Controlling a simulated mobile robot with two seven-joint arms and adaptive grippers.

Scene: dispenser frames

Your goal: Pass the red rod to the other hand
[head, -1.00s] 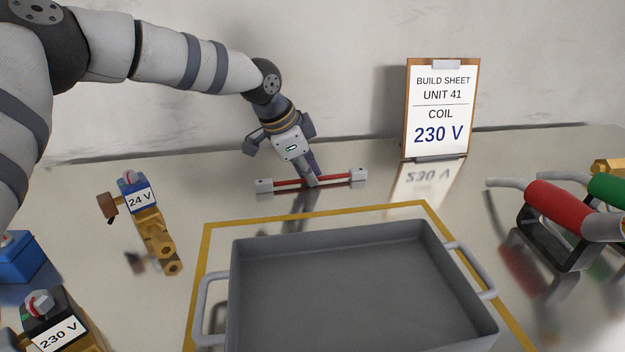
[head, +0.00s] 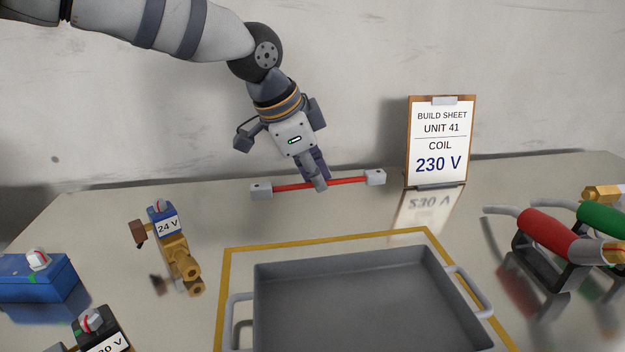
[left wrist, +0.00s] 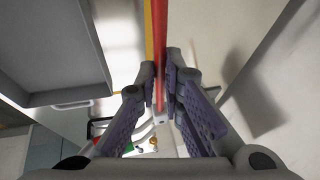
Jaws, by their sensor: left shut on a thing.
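The red rod (head: 344,182) has a pale grey block on each end. My left gripper (head: 318,184) is shut on it near its middle and holds it roughly level above the back part of the table. In the left wrist view the rod (left wrist: 159,50) runs between the two purple-padded fingers of my left gripper (left wrist: 161,90), and a grey end block shows beyond them. My right gripper is in neither view now.
A grey tray (head: 262,262) with handles stands inside a yellow outline at the front middle. A build sheet clipboard (head: 440,140) reading 230 V stands behind. Valves labelled 24 V (head: 170,240) and 230 V (head: 103,335) and a blue block (head: 38,279) are left. Red-handled (head: 550,235) and green-handled tools are right.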

